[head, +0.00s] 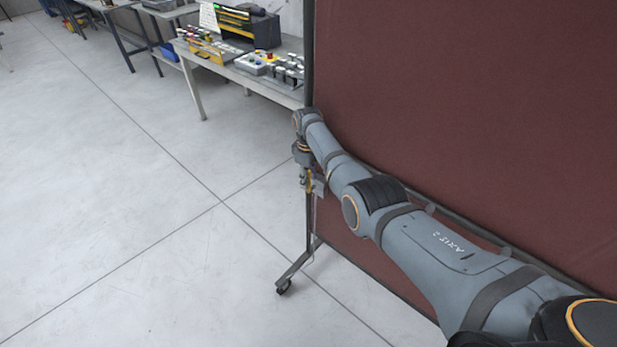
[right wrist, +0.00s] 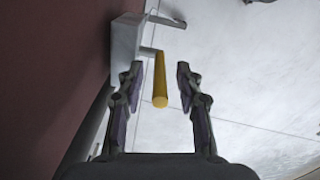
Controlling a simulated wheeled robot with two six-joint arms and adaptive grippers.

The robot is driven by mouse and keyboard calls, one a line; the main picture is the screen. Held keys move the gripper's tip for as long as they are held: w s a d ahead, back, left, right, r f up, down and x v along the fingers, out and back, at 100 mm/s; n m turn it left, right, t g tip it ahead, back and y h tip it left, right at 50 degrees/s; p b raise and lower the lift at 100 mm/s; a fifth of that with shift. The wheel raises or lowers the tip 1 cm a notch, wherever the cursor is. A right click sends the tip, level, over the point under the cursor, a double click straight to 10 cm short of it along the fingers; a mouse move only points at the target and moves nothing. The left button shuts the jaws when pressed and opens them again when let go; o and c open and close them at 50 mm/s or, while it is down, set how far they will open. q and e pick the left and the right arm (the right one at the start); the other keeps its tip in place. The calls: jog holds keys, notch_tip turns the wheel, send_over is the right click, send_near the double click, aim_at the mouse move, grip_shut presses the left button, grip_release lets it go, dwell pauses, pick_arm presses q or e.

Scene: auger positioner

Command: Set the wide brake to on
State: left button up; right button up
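A yellow bar-shaped handle (right wrist: 160,85) on a grey arm stands out from a pale grey housing (right wrist: 127,42) beside the dark red panel. I take this to be the wide brake; no label is readable. My right gripper (right wrist: 158,72) is open, its two fingers on either side of the yellow handle, with gaps showing. I cannot tell if either finger touches it. In the head view my right gripper (head: 306,184) is small, at the panel's left edge, and partly covers the grey housing (head: 319,187). My left gripper is not in view.
A workbench (head: 233,72) with a toolbox (head: 247,25) and small parts stands behind. The floor to the left is clear.

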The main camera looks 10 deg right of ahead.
jog(key=shift+r, duration=0.1)
notch_tip(320, 180, up, 12)
jog(key=shift+w+a+f, duration=0.1)
dwell(0.6)
